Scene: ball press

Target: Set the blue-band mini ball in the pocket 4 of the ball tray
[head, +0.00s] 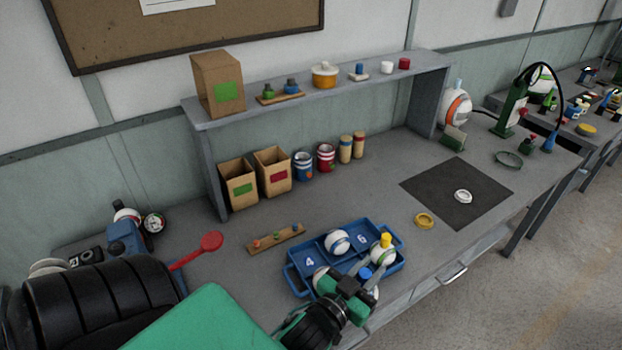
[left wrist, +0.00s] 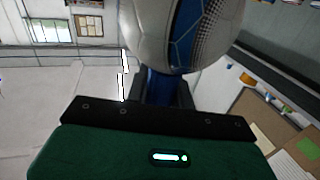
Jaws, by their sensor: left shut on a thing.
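The blue ball tray (head: 292,283) lies on the bench in the head view, with the numerals 4 and 6 showing on bare parts of its floor. My left gripper (head: 372,275) is over the tray's near side, shut on the blue part of the blue-band mini ball. That ball, white with blue, fills the top of the left wrist view (left wrist: 185,30); its blue part (left wrist: 187,75) is between the fingers. In the head view the gripper partly hides it. My right gripper is not in view.
In the tray are a white ball (head: 337,241) at the back, a yellow-topped ball (head: 383,254) at right, and a partly hidden ball (head: 320,279) near the front left. A wooden strip with small pegs (head: 275,239) lies behind.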

